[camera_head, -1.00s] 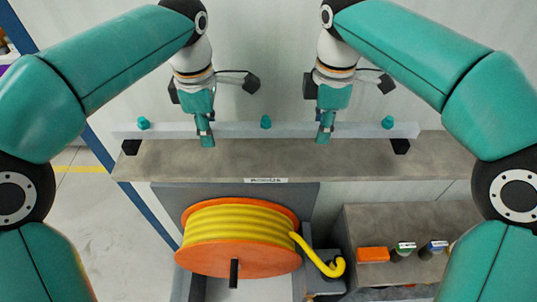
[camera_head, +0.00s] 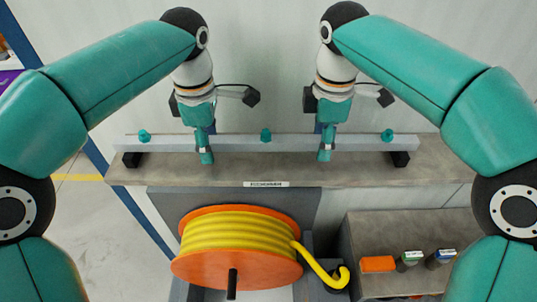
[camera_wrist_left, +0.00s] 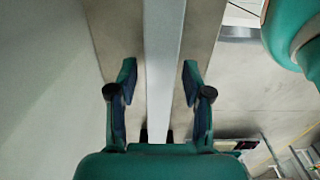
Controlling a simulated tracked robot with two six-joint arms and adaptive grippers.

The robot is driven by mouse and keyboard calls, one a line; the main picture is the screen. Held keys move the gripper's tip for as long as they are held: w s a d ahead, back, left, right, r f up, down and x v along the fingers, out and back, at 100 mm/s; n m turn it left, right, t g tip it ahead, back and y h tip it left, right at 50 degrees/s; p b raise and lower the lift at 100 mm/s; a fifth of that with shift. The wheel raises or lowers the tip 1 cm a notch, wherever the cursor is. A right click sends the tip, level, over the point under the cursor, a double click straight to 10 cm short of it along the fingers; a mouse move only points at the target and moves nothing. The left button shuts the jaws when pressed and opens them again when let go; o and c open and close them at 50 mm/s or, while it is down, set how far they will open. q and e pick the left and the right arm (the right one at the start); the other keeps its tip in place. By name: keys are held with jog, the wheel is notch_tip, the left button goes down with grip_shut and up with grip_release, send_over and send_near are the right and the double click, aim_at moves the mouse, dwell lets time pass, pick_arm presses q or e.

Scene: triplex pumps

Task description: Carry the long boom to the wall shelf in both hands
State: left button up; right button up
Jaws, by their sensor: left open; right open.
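The long boom (camera_head: 295,144) is a straight grey bar with teal knobs along it, lying level across the wall shelf (camera_head: 290,171). A black block (camera_head: 400,159) shows under each end. My left gripper (camera_head: 205,156) is over the left part of the boom, fingers pointing down. In the left wrist view my left gripper (camera_wrist_left: 159,80) is open, with the boom (camera_wrist_left: 163,60) running between its fingers and a gap on both sides. My right gripper (camera_head: 326,154) is open over the boom right of the middle knob. Its fingers partly hide the bar.
Below the shelf stands an orange reel (camera_head: 240,268) wound with yellow hose. At lower right a grey bench (camera_head: 385,228) holds an orange block (camera_head: 377,264) and small containers. A pale wall (camera_head: 270,60) rises behind the boom. Open floor (camera_head: 75,195) shows at the left.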

jog(key=shift+r, duration=0.35)
notch_tip(320, 180, up, 6)
jog(key=shift+r, duration=0.1)
pick_arm(q)
notch_tip(320, 180, up, 12)
pick_arm(e)
jog(key=shift+r, duration=0.25)
dwell(0.4)
pick_arm(q)
jog(key=shift+f, duration=0.15)
dwell(0.3)
